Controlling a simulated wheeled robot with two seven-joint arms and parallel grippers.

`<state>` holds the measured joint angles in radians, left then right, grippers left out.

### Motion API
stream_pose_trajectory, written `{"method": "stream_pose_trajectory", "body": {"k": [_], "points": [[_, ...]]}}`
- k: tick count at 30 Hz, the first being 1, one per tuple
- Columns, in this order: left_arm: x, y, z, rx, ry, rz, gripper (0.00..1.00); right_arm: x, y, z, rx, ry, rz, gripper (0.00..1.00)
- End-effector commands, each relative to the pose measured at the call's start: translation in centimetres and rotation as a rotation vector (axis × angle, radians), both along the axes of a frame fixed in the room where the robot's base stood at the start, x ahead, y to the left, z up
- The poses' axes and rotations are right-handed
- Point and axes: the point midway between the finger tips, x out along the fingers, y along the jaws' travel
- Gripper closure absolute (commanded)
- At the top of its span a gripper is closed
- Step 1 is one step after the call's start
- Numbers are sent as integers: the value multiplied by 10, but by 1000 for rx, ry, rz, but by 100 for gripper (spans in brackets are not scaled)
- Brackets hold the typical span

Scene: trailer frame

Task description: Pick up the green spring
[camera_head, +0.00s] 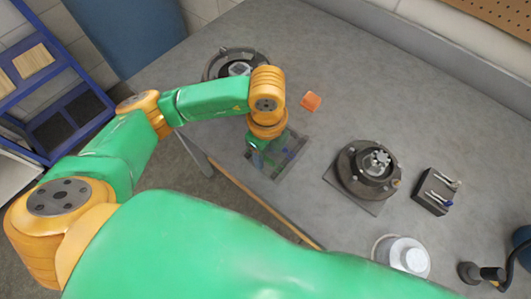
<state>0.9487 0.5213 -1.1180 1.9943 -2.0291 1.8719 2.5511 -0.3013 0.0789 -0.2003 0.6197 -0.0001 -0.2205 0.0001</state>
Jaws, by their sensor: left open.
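I cannot make out a green spring anywhere in the head view. My left gripper (258,162) points down over a shallow dark tray (291,163) near the table's left edge. My left wrist hides part of the tray, and the fingertips are small and partly hidden. The gripper is open, and I see nothing held in it. My right gripper is out of view.
An orange block (311,101) lies right of my wrist on the grey table (360,70). A round fixture (215,67) sits behind my arm. A gear assembly (365,170), a tool holder (432,196) and a white cylinder (408,255) stand at right. The back middle is clear.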

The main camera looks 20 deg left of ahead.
Motion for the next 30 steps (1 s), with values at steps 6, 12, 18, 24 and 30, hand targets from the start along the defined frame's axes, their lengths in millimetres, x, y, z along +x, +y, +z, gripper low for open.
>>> {"method": "stream_pose_trajectory", "body": {"k": [6, 12, 18, 24, 30], "points": [[0, 0, -3, -1, -1, -1, 46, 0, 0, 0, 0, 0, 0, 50], [0, 0, -3, -2, 0, -2, 98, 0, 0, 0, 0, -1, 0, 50], [0, 0, -3, -2, 0, -2, 100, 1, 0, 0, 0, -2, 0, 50], [0, 0, -2, -2, 0, -2, 100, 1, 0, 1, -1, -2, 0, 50], [6, 5, 12, -2, 0, -1, 100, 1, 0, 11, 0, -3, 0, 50]]}}
